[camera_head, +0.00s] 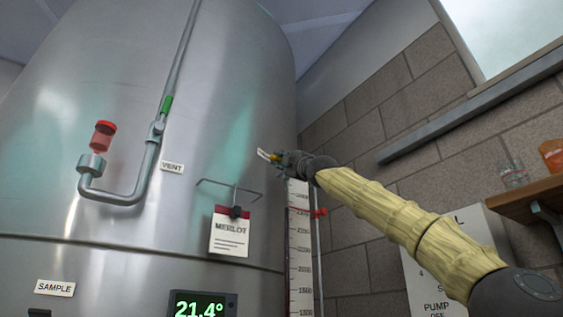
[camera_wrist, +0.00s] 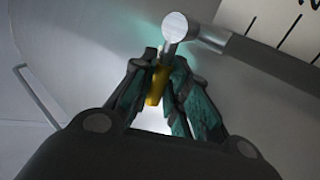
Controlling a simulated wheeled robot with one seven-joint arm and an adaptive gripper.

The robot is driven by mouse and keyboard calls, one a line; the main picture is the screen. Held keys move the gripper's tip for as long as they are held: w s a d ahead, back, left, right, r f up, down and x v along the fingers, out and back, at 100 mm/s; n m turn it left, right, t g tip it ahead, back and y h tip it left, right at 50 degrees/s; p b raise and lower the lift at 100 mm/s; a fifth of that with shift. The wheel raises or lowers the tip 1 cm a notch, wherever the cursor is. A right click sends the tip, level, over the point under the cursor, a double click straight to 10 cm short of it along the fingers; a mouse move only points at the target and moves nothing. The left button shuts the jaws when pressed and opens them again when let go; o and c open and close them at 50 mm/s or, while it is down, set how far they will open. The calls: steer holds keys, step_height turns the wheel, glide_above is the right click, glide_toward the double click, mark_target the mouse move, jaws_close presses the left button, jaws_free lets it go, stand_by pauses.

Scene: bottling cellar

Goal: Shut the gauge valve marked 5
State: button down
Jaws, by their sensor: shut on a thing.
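A small valve with a yellow lever (camera_wrist: 155,86) sits high on the steel tank's right side, above the level scale. In the wrist view its round metal fitting (camera_wrist: 176,27) joins a pipe (camera_wrist: 268,62) running right, and the lever points down, away from that pipe. My gripper (camera_wrist: 166,66) is shut on the yellow lever, one finger on each side. In the head view my gripper (camera_head: 279,158) reaches the valve from the right and hides most of it.
A shelf (camera_head: 530,196) stands right.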

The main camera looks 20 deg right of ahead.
steer(key=c, duration=1.4)
jaws_free()
steer(key=shift+s+d, duration=0.1)
steer(key=shift+s+d+f, duration=0.1)
steer(key=shift+s+d, duration=0.5)
steer(key=shift+s, duration=1.45)
steer(key=shift+s+d+f, duration=0.1)
steer(key=shift+s+d, duration=0.55)
steer(key=shift+s, duration=1.4)
steer(key=shift+s+d+f, duration=0.1)
steer(key=shift+s+d, duration=0.5)
steer(key=shift+s, duration=1.45)
